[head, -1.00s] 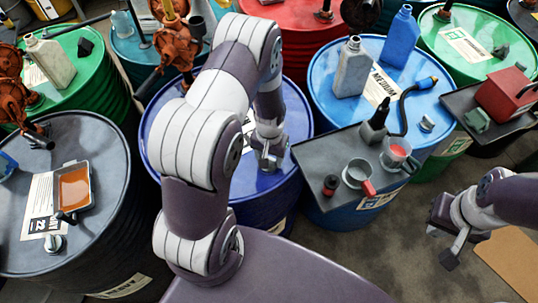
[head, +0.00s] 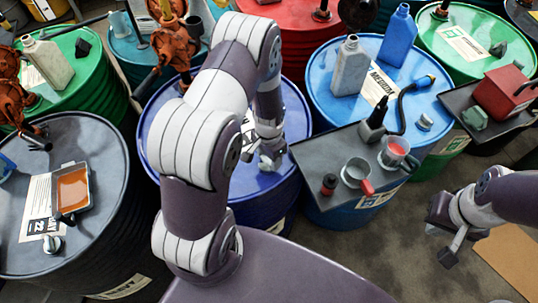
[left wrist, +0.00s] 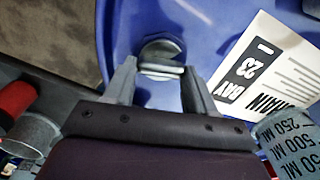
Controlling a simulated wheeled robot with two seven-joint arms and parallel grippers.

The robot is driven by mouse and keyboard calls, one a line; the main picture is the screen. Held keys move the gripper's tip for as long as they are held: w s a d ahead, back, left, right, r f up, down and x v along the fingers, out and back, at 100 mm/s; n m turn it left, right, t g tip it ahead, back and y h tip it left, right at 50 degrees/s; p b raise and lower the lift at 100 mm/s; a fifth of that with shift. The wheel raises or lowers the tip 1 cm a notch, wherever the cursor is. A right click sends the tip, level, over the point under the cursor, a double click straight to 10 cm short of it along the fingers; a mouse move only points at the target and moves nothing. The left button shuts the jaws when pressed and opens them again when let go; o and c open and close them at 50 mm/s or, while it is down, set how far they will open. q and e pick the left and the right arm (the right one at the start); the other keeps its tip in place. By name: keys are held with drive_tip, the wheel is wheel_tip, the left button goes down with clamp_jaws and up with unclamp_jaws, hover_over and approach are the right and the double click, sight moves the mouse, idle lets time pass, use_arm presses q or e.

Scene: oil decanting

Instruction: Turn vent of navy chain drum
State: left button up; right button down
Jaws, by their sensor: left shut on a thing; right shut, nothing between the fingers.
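The navy drum (head: 293,120) stands behind my left arm, which hides much of its lid. In the left wrist view its blue lid (left wrist: 205,38) carries a white label (left wrist: 272,68) with "BAY 23" and a partly hidden word ending in "AIN". The metal vent (left wrist: 161,52), a round cap with a raised bar, sits on the lid near the rim. My left gripper (head: 268,162) is shut on the vent, one finger at each end of its bar, as the left wrist view (left wrist: 160,72) shows. My right gripper (head: 447,250) is shut and empty at the right, above the floor.
A dark tray (head: 318,158) with a red-handled cup, a jug and an oil can stands right of the navy drum. A blue drum (head: 322,78) carries jugs and a hose. A graduated measure (left wrist: 290,140) shows close to the left gripper's camera.

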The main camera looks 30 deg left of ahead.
use_arm(q)
drive_tip(key=shift+w+r, duration=0.15)
drive_tip(key=o, duration=1)
drive_tip(key=shift+o, duration=0.2)
wheel_tip(320, 180, up, 13)
drive_tip(key=b, duration=0.2)
drive_tip(key=shift+f, duration=0.2)
drive_tip(key=shift+s, duration=0.2)
